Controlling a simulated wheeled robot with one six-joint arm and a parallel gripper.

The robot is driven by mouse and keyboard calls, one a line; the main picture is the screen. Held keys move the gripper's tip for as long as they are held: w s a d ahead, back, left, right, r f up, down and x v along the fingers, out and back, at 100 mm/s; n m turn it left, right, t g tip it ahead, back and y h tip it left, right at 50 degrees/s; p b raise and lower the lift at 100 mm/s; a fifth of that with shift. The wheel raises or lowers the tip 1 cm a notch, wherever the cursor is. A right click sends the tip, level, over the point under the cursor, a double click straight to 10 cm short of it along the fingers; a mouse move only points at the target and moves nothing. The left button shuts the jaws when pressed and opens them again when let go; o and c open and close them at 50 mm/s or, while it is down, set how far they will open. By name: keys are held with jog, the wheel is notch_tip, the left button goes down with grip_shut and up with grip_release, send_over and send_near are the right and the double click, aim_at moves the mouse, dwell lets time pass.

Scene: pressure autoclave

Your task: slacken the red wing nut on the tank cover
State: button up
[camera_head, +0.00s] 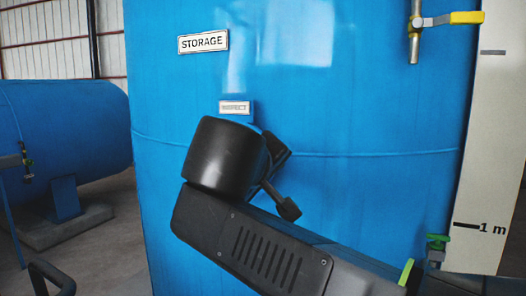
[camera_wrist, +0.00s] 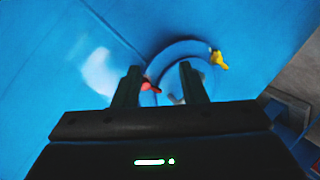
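In the wrist view, a round blue cover (camera_wrist: 182,49) with a raised rim sits on the blue tank, partly hidden behind my gripper. A small red piece, seemingly the red wing nut (camera_wrist: 149,85), shows at the cover's left edge, close beside my left finger and partly hidden by it. My gripper (camera_wrist: 160,68) is open, its two fingers apart over the cover with nothing visibly held. Whether a finger touches the red piece I cannot tell. In the head view my arm blocks the middle of the tank, and neither cover nor red nut shows.
A yellow piece (camera_wrist: 219,60) sits on the cover's right rim. The large blue tank (camera_head: 340,100) carries a STORAGE label (camera_head: 203,42) and a yellow-handled valve (camera_head: 466,18). A white height scale (camera_head: 490,130) stands at right. Another blue tank (camera_head: 70,130) lies at left.

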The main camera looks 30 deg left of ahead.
jog(key=s+a+r+n+t+h, duration=0.2)
jog(key=s+a+r+n+t, duration=0.25)
jog(key=n, duration=0.55)
jog(key=w+a+f+p, duration=0.1)
jog(key=w+f+p, duration=0.1)
jog(key=w, duration=1)
jog(key=shift+w+t, duration=0.3)
jog(key=shift+t, duration=0.05)
